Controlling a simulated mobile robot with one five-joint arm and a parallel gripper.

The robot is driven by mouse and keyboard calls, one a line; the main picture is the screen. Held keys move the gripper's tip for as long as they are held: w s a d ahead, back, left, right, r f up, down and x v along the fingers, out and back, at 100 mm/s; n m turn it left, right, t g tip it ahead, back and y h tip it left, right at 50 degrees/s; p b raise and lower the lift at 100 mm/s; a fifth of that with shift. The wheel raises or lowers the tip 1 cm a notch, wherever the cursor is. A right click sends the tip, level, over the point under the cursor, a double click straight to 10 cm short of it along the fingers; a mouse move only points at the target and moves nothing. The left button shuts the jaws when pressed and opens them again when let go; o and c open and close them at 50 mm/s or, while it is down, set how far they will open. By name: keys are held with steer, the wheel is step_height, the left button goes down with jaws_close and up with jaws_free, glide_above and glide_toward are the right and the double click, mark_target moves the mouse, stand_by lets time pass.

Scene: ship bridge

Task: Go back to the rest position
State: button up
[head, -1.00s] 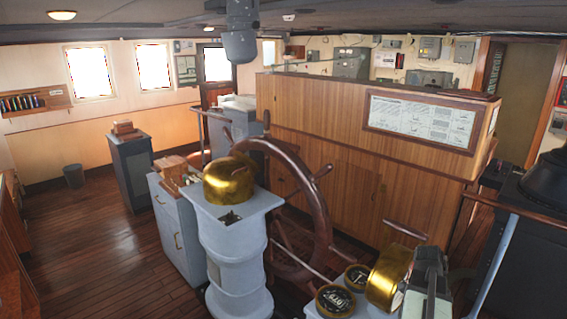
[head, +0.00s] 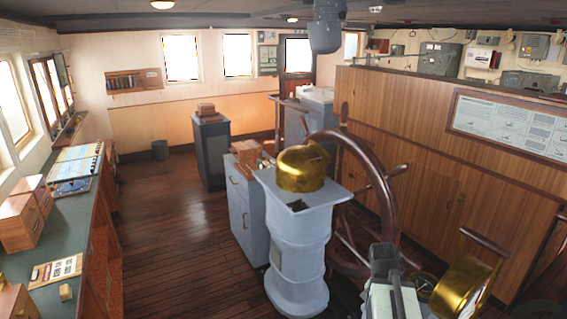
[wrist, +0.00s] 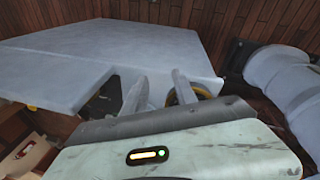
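My gripper (wrist: 160,88) shows in the wrist view with its two pale fingers apart and nothing between them. It points over a pale grey flat surface (wrist: 110,48). In the head view my arm (head: 384,284) shows at the bottom, right of centre, beside the ship's wheel (head: 390,190). The fingertips cannot be made out there.
A grey pedestal with a brass top (head: 300,170) stands left of the wheel. A brass instrument (head: 462,290) is at lower right. A long counter (head: 75,222) with boxes and papers runs along the left. Wooden floor (head: 180,235) between counter and pedestal is clear.

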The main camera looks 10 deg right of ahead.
steer(key=w+a+f+n+b, duration=0.2)
steer(key=a+f+n+b, duration=0.1)
steer(key=a, duration=0.5)
steer(key=w+a+f+n+y+b, duration=0.1)
steer(key=w+a+f+n+b, duration=0.1)
steer(key=a, duration=0.7)
steer(key=w+a+f+n+t+y+b, duration=0.1)
steer(key=a+f+n+b, duration=0.4)
steer(key=a+f, duration=0.2)
steer(key=shift+w+a+n, duration=0.3)
steer(key=shift+w+a, duration=0.1)
steer(key=shift+a, duration=0.3)
